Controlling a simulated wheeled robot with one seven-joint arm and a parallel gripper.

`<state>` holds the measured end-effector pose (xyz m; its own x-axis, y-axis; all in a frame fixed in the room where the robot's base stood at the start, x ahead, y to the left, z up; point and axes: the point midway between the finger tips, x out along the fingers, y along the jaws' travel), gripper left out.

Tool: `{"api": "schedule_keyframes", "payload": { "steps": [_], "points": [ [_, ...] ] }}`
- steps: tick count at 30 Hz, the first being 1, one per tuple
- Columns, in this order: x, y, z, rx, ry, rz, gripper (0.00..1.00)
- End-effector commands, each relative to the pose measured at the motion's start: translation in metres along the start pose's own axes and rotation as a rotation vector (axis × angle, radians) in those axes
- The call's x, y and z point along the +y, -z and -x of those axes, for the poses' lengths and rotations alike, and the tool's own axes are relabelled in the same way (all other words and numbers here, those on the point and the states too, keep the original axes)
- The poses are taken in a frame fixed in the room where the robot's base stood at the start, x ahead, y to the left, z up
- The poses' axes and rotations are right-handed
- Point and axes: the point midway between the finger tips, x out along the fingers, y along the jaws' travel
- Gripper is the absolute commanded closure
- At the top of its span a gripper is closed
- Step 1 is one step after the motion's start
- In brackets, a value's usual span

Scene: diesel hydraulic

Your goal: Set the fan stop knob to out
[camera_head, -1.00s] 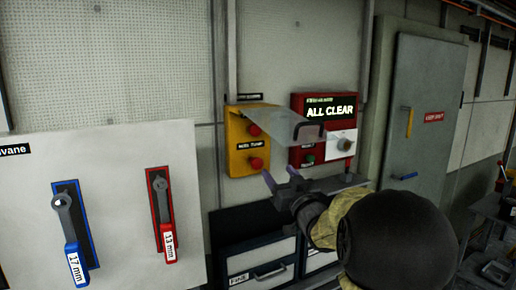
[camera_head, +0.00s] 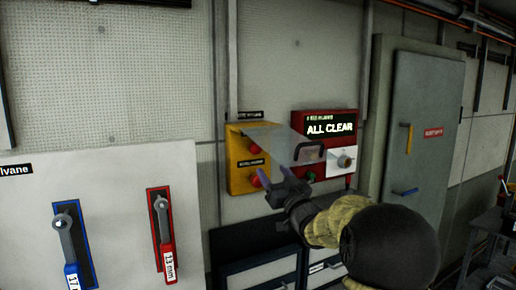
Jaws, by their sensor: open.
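A yellow box (camera_head: 236,178) on the wall carries two red knobs, an upper one (camera_head: 254,145) and a lower one (camera_head: 257,180). Its small labels are too blurred to read, so I cannot tell which is the fan stop knob or whether either is out. A clear tilted cover (camera_head: 285,142) projects in front of the box's upper part. My gripper (camera_head: 273,172) is open and empty, with its fingertips just right of the lower knob in the picture. One finger overlaps the knob's edge; contact cannot be told.
A white panel (camera_head: 120,180) with blue and red levers stands left. Dark drawers (camera_head: 255,245) lie below; a grey cabinet (camera_head: 425,120) is right.

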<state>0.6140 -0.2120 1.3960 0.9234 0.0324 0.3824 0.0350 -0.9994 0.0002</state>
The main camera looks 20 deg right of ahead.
Motion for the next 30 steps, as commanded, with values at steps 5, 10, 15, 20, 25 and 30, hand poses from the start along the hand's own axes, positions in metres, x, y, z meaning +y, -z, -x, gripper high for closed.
{"api": "schedule_keyframes", "payload": {
  "steps": [5, 10, 15, 20, 25, 30],
  "points": [
    [0.000, 0.003, -0.034, 0.001, 0.000, -0.003, 0.41],
    [0.000, 0.003, -0.064, 0.001, 0.001, -0.002, 0.41],
    [0.000, 0.003, -0.092, 0.001, 0.000, -0.002, 0.41],
    [0.000, 0.001, -0.109, 0.000, -0.001, -0.002, 0.41],
    [0.000, 0.000, -0.113, 0.001, -0.001, 0.000, 0.41],
    [0.000, 0.000, -0.112, 0.000, -0.001, 0.000, 0.41]
  ]
}}
